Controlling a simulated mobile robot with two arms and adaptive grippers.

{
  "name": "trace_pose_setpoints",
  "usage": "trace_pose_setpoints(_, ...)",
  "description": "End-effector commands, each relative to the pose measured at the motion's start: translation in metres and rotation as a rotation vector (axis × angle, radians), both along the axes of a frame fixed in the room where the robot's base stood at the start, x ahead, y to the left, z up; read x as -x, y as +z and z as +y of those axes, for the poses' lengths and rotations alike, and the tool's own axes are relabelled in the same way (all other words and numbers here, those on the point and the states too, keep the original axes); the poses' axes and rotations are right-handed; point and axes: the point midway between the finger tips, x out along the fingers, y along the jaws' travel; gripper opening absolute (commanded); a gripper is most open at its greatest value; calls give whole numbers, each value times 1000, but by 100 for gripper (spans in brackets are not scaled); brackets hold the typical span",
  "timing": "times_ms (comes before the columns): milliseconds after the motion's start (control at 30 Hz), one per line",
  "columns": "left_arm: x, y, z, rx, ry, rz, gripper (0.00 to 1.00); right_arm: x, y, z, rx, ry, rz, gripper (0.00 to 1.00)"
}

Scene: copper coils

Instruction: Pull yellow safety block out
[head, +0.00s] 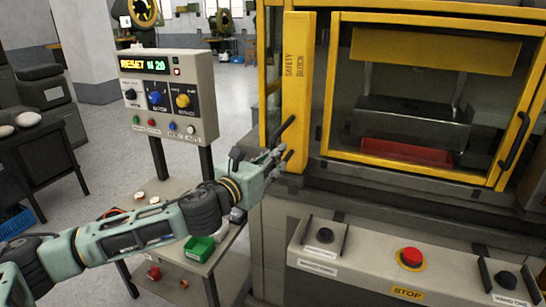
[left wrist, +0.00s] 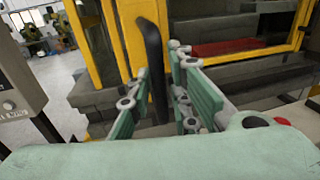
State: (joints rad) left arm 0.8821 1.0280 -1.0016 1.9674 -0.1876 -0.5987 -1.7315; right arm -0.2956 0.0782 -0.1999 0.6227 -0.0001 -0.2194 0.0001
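The yellow safety block (head: 297,90) is a tall upright bar lettered "SAFETY BLOCK" at the left front of the press, beside the yellow-framed window. A black handle (head: 287,126) sticks out from its lower front. My left gripper (head: 270,161) is at the handle's lower end. In the left wrist view the black handle (left wrist: 153,65) stands between the two green fingers of my left gripper (left wrist: 160,92), which are apart. The block (left wrist: 133,25) rises behind the handle. Whether either finger touches the handle is not clear. My right gripper is not in view.
A control box (head: 168,92) on posts reads "RESET" at the left. Below it is a shelf cart with a green bin (head: 200,249). A press panel with a red stop button (head: 411,257) is at lower right. A red tray (head: 405,152) lies inside the press.

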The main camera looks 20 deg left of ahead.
Motion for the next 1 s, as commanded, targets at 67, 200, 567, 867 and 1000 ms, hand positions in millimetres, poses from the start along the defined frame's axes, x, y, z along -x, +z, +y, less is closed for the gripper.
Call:
trace_pose_setpoints(67,0,1,0,0,1,-2,28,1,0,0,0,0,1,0)
trace_pose_setpoints(200,-1,2,1,1,2,-3,31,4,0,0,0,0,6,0)
trace_pose_setpoints(567,14,2,5,-1,2,-2,31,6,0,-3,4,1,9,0)
trace_pose_setpoints(867,75,1,19,-5,3,0,31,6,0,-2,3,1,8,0)
trace_pose_setpoints(1000,99,1,25,-3,2,0,31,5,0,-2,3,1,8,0)
